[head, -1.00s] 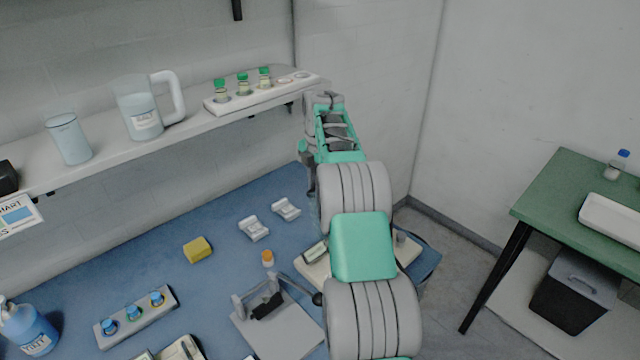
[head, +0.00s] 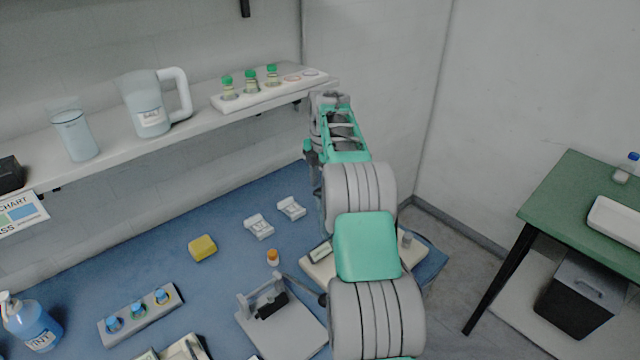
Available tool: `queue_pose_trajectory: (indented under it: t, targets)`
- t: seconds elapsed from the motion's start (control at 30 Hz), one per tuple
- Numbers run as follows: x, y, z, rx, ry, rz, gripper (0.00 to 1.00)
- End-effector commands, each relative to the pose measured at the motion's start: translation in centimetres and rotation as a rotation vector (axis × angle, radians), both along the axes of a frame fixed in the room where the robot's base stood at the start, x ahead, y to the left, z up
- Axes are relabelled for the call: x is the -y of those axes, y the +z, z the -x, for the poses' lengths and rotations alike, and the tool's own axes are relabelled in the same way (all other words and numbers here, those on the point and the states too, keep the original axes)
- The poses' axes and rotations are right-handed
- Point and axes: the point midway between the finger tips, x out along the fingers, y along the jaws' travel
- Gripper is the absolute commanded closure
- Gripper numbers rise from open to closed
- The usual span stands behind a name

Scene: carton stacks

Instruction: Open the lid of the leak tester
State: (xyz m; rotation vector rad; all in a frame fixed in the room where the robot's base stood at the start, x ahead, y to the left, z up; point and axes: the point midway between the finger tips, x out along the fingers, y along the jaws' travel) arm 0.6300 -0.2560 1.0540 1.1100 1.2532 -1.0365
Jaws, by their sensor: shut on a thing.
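A pale, flat device (head: 318,270) with a small display stands at the right end of the blue bench, partly behind my arm. It may be the leak tester; no lid can be made out on it. My arm reaches away over the bench, and its wrist is above and behind this device.
A grey plate fixture with a black clamp (head: 271,306) stands left of my arm. An orange-capped vial (head: 273,257), a yellow sponge (head: 202,248) and a blue-capped vial rack (head: 140,315) are on the bench. The shelf (head: 200,128) holds a jug. A green table (head: 575,205) stands right.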

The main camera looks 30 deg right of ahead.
Motion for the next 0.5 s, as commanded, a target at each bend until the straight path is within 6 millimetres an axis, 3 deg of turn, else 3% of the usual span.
queue_pose_trajectory:
  t: [0.3,0.5]
  targets:
    - [0.0,7.1,0.1,0.014,0.006,0.006,0.77]
    - [0.0,8.0,0.4,0.007,0.003,0.003,0.77]
